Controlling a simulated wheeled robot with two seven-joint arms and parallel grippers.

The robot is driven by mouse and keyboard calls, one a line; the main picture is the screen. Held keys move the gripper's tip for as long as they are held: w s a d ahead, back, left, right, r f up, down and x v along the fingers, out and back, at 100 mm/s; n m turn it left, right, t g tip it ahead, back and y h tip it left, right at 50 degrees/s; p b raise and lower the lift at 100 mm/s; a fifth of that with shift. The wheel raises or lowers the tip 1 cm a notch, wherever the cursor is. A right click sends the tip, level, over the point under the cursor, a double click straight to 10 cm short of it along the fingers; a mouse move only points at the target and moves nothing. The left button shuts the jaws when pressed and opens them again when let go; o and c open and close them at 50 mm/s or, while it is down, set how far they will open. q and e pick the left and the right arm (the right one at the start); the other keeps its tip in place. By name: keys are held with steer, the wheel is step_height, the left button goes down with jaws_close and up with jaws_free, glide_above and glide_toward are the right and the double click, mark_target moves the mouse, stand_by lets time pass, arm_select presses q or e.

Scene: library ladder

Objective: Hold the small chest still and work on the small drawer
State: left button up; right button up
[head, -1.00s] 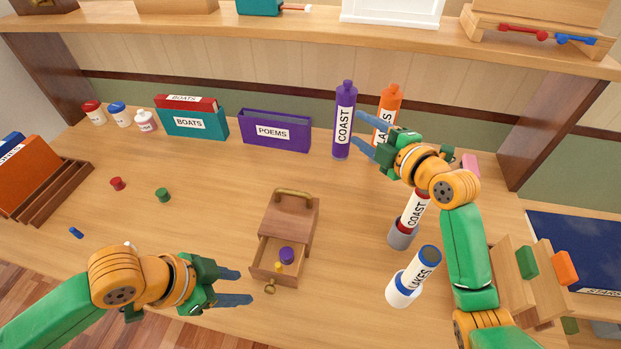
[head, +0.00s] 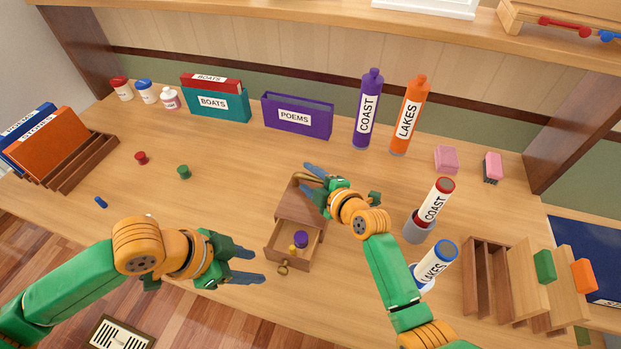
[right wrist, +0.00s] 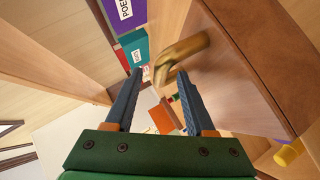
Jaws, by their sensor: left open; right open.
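The small wooden chest (head: 297,207) stands on the desk with a brass handle on top. In the right wrist view the brass handle (right wrist: 183,57) shows close up, near and beyond my fingertips. The small drawer (head: 276,256) is pulled out at the chest's front, with a purple round item (head: 300,240) and a small yellow item (head: 293,249) in it. A brass ring pull (head: 283,268) is on its front. My right gripper (head: 312,173) is open at the handle; I cannot tell whether it touches. My left gripper (head: 262,266) is open and empty, left of the drawer.
Right of the chest stand a COAST tube (head: 434,205) in a grey cup and a LAKES tube (head: 435,263). Behind are a purple POEMS box (head: 297,116) and purple and orange bottles (head: 408,120).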

jaws_close()
stand_by(1.4)
